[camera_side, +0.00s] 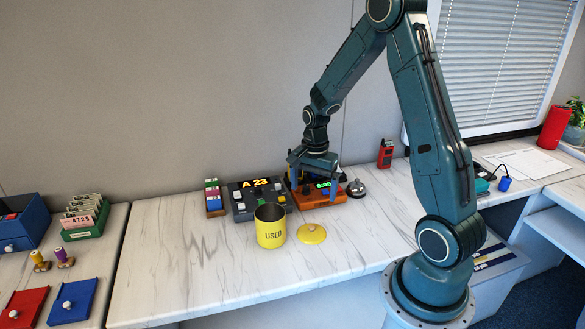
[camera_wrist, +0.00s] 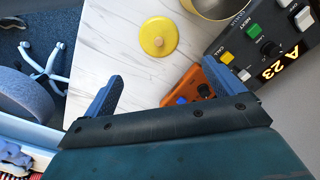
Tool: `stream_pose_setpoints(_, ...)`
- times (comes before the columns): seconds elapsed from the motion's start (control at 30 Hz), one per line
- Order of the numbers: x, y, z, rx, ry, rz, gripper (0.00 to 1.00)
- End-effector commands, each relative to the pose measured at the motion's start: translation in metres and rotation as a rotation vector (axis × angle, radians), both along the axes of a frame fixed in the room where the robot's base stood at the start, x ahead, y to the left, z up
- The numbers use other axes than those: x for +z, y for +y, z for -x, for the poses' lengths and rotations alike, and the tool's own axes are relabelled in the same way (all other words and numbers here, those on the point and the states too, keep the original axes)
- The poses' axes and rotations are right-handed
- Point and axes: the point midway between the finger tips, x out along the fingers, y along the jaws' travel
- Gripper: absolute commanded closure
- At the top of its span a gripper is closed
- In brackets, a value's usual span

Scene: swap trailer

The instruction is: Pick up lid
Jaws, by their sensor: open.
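The yellow round lid (camera_side: 311,234) with a small knob lies flat on the marble-look counter, just right of the yellow "USED" canister (camera_side: 271,226). The canister stands upright with its top open. In the wrist view the lid (camera_wrist: 158,36) shows at upper middle, beyond my fingertips, and part of the canister (camera_wrist: 212,6) is at the top edge. My gripper (camera_side: 315,180) is open and empty, above the orange device behind the lid. In the wrist view the two fingers of my gripper (camera_wrist: 160,85) are wide apart, with nothing between them but counter and part of the orange device.
The orange device (camera_side: 325,197) and the dark "A 23" panel (camera_side: 255,203) stand behind the canister and lid. A silver bell (camera_side: 356,188) is right of the orange device. The counter (camera_side: 180,260) is clear at left and in front.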

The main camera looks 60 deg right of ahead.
Motion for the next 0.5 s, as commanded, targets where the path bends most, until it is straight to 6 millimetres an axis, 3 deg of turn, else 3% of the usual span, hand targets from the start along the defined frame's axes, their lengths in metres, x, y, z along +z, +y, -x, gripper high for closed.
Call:
stream_pose_setpoints(0.27,-0.004,-0.001,0.0,-0.01,0.002,-0.001,0.07)
stream_pose_setpoints(0.5,-0.022,-0.001,0.0,-0.008,0.004,-0.002,0.07)
